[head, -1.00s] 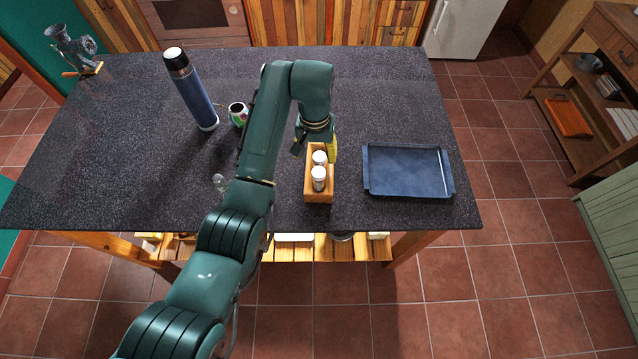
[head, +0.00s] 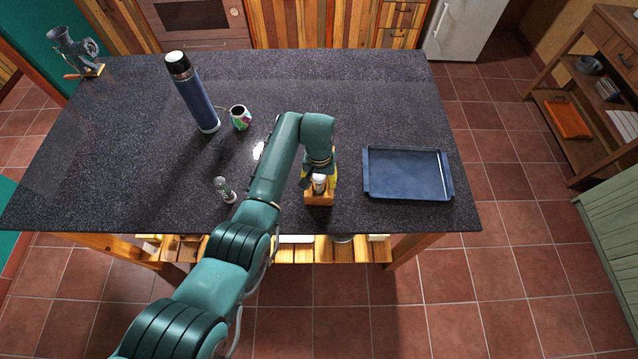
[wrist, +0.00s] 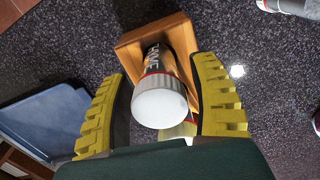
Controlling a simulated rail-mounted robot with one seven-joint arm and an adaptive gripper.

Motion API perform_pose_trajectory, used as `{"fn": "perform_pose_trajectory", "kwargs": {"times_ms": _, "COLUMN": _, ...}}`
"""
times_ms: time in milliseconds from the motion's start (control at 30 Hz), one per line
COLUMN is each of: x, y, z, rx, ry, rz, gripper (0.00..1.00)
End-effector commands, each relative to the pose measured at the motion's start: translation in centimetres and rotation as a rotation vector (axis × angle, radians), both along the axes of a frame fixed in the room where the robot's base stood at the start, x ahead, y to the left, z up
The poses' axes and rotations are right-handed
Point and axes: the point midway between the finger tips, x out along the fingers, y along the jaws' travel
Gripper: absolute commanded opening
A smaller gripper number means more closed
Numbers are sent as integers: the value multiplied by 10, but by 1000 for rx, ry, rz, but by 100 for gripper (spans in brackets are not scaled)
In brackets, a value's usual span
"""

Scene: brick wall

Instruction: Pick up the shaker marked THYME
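A wooden box (head: 319,200) stands near the front edge of the dark counter; it also shows in the wrist view (wrist: 130,48). A white-capped shaker (wrist: 162,95) stands in it, with a dark label whose pale letters are only partly legible. Its cap shows in the head view (head: 319,181). My gripper (wrist: 165,108) is open, with its yellow ridged fingers on either side of this shaker. A gap shows on the right; contact on the left cannot be told. Part of another pale object (wrist: 184,130) shows behind the cap, mostly hidden by my gripper.
A blue tray (head: 408,174) lies right of the box. A tall blue flask (head: 194,95) and a colourful can (head: 240,117) stand farther back. A grinder (head: 77,50) is at the back left.

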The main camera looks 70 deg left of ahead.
Motion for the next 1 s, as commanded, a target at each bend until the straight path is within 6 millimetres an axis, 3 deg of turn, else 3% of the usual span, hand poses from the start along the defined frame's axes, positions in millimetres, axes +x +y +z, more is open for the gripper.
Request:
{"fn": "perform_pose_trajectory", "kwargs": {"times_ms": 33, "x": 0, "y": 0, "z": 0, "rx": 0, "ry": 0, "rz": 0, "gripper": 49}}
{"fn": "perform_pose_trajectory", "kwargs": {"times_ms": 300, "x": 0, "y": 0, "z": 0, "rx": -1, "ry": 0, "rz": 0, "gripper": 0}}
{"fn": "perform_pose_trajectory", "kwargs": {"times_ms": 733, "x": 0, "y": 0, "z": 4, "rx": 0, "ry": 0, "rz": 0, "gripper": 0}}
{"fn": "perform_pose_trajectory", "kwargs": {"times_ms": 867, "x": 0, "y": 1, "z": 17, "rx": 3, "ry": -1, "rz": 0, "gripper": 0}}
{"fn": "perform_pose_trajectory", "kwargs": {"times_ms": 1000, "x": 1, "y": 1, "z": 44, "rx": 4, "ry": -2, "rz": 0, "gripper": 0}}
